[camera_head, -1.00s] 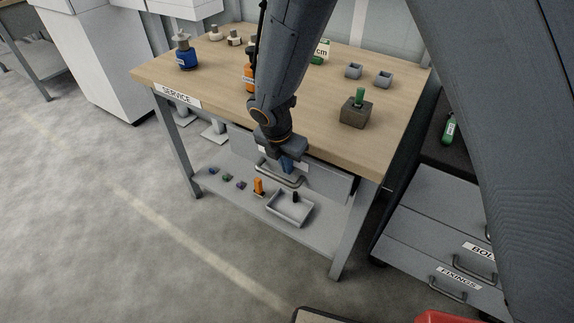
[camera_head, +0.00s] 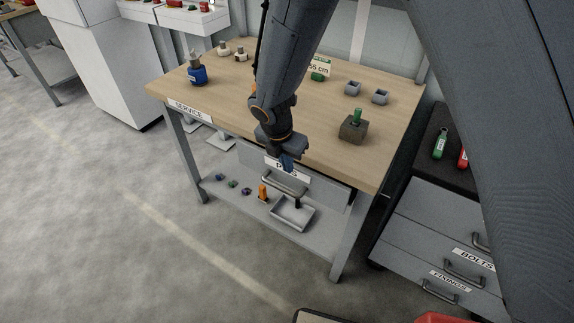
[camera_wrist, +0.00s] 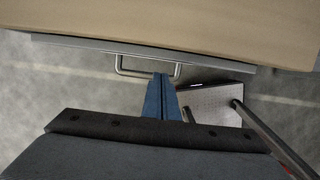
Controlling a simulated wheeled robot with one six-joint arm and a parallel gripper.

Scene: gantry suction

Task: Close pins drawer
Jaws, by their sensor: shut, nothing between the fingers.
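The pins drawer (camera_head: 328,184) is under the wooden service bench top. Its grey front carries a white label (camera_head: 300,176) partly hidden by my gripper. Its bar handle (camera_head: 285,187) also shows in the wrist view (camera_wrist: 148,73), where the drawer front (camera_wrist: 95,47) runs close along the table edge. Whether a gap remains behind the front is hidden. My gripper (camera_head: 288,167) is at the drawer front by the handle. In the wrist view its blue fingers (camera_wrist: 161,78) are together and empty, overlapping the handle's right part. I cannot tell whether they touch it.
The bench top (camera_head: 250,130) holds a blue bottle (camera_head: 197,75), a block with a green pin (camera_head: 353,130) and small grey cups. A lower shelf (camera_head: 325,240) carries a grey tray (camera_head: 293,213) and an orange item (camera_head: 263,193). A drawer cabinet (camera_head: 430,235) stands right.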

